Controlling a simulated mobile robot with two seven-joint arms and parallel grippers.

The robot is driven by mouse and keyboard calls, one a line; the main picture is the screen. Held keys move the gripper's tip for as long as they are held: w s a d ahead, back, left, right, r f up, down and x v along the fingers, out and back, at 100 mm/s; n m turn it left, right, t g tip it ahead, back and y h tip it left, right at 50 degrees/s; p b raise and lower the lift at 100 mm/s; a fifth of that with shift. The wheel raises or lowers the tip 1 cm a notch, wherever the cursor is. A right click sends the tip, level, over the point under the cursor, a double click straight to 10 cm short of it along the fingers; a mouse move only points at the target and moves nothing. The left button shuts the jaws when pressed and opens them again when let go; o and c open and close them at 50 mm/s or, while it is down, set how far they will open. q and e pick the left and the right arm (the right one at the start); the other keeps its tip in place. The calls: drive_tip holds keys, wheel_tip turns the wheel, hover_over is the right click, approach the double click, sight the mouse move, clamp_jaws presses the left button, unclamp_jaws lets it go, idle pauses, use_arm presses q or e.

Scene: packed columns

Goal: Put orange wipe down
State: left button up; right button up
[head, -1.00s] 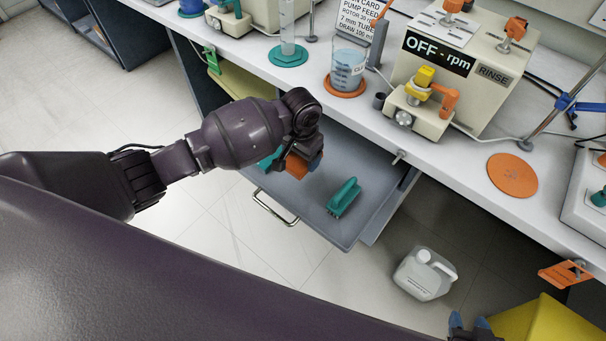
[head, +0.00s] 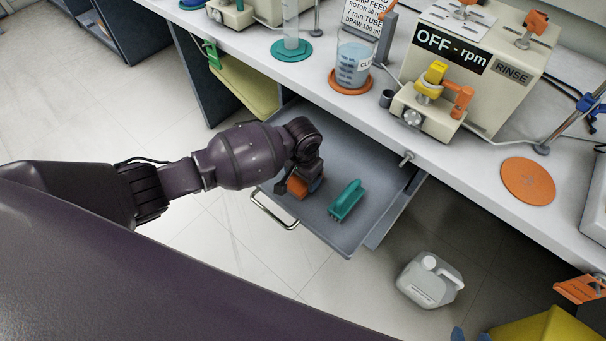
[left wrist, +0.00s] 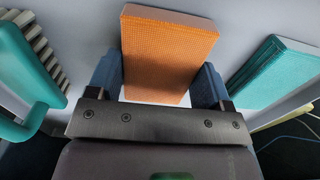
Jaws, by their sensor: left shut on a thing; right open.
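An orange wipe (head: 297,187) is between the blue fingers of my left gripper (head: 305,186), which is shut on it over the open grey drawer (head: 365,150). In the left wrist view the orange wipe (left wrist: 168,45) stands out ahead of the left gripper (left wrist: 158,82). Its far end appears close to the grey drawer floor; I cannot tell whether it touches. A teal wipe (left wrist: 276,72) is to its right in that view. Only the blue fingertips of my right gripper (head: 468,335) show at the bottom edge of the head view.
A teal brush (head: 346,200) lies in the drawer, right of the left gripper; its bristles show in the wrist view (left wrist: 40,45). The drawer handle (head: 274,212) is in front. A white jug (head: 430,281) stands on the floor. The crowded bench (head: 470,165) is above.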

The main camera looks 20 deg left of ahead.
use_arm(q)
drive_tip(key=o, duration=1.1)
drive_tip(key=shift+f, duration=0.15)
drive_tip(key=shift+c, duration=0.2)
wheel_tip(320, 180, up, 6)
drive_tip(key=shift+w+r+p, duration=0.1)
drive_tip(key=shift+p, duration=0.9)
wheel_tip(320, 180, up, 6)
drive_tip(key=p, duration=0.2)
drive_tip(key=shift+s, duration=0.2)
